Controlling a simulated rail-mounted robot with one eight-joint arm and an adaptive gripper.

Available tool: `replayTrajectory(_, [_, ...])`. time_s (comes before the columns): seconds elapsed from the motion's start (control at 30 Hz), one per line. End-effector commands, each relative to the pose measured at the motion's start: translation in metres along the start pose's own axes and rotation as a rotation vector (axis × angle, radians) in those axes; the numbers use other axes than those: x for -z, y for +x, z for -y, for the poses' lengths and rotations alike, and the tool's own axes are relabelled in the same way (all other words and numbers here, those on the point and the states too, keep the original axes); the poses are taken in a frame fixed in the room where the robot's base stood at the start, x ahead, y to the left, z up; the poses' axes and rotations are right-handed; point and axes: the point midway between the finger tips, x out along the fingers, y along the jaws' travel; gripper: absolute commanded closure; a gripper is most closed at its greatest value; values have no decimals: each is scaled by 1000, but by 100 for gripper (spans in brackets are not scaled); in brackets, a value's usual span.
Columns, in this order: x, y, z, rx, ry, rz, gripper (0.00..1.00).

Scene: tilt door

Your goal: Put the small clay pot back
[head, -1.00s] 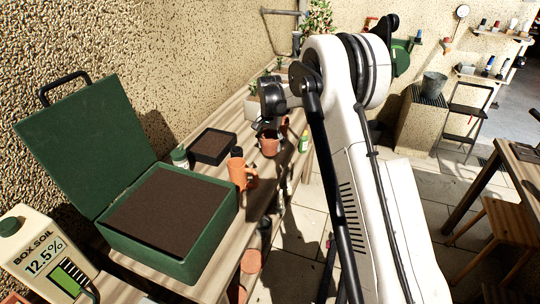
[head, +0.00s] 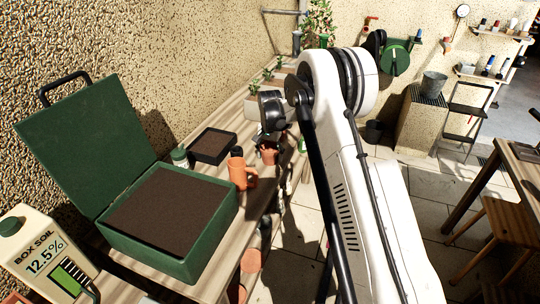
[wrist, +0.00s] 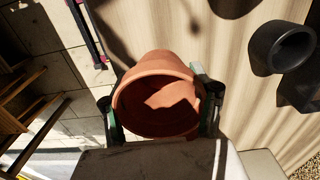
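The small clay pot (wrist: 160,95) is terracotta, with its open mouth towards the wrist camera. My gripper (wrist: 160,112) has one finger on each side of the rim, and both fingers appear to press on it. In the head view, the pot (head: 268,156) shows just below my gripper (head: 271,135), by the front edge of the wooden bench (head: 205,284). My arm and gripper partly cover it there. Whether the pot's base touches the bench is hard to tell.
A green soil box (head: 205,240) with its lid open stands at the near left. Beyond it are a dark tray (head: 212,146) and an orange jug (head: 238,174). A dark round fitting (wrist: 280,48) lies right of the pot. Paved floor is open beyond the bench edge.

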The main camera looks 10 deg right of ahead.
Motion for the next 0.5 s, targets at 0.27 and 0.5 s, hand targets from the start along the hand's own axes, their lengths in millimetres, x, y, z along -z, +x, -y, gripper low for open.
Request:
replayTrajectory(0.27, [0, -1, 0, 0, 0, 0, 28])
replayTrajectory(0.5, [0, -10, 0, 0, 0, 0, 28])
